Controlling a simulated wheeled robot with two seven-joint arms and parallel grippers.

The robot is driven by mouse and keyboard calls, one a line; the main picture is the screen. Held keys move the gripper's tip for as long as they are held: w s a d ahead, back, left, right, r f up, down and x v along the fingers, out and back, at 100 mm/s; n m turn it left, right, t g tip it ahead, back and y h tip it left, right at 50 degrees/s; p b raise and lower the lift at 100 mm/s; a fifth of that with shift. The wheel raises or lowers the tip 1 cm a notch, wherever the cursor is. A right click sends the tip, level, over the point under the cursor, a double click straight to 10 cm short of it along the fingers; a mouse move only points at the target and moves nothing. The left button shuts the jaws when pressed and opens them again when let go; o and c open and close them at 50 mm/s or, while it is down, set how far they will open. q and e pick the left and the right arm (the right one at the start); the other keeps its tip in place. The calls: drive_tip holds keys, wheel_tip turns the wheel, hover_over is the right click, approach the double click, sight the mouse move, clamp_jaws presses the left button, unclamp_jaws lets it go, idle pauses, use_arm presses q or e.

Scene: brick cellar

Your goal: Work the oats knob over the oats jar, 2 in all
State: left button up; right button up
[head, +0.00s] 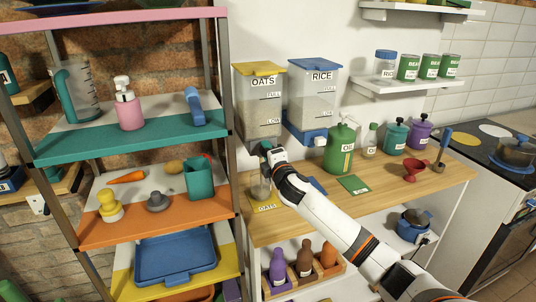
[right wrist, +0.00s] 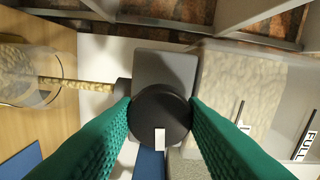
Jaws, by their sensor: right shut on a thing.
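The oats dispenser (head: 260,108) is a clear bin with a yellow lid, fixed to the wall and part filled. My right gripper (head: 268,152) is at its lower front. In the right wrist view its green fingers (right wrist: 160,118) are closed on the round black oats knob (right wrist: 150,105), which bears a white mark. A stream of oats (right wrist: 75,83) runs from the spout into the clear oats jar (right wrist: 30,62). The jar (head: 260,191) stands below on the counter by a yellow mat labelled OATS (head: 266,208). My left gripper is in neither view.
The rice dispenser (head: 313,97) with a blue lid hangs just right. A green oil can (head: 340,150), a small bottle (head: 370,140) and teal and purple containers stand along the counter (head: 385,182). A shelf rack (head: 226,75) stands close on the left.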

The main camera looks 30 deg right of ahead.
drive_tip(key=shift+m, duration=0.6)
drive_tip(key=o, duration=1)
drive_tip(key=shift+b+v, duration=1.05)
drive_tip(key=shift+v, duration=4.95)
drive_tip(key=shift+d+f, duration=0.1)
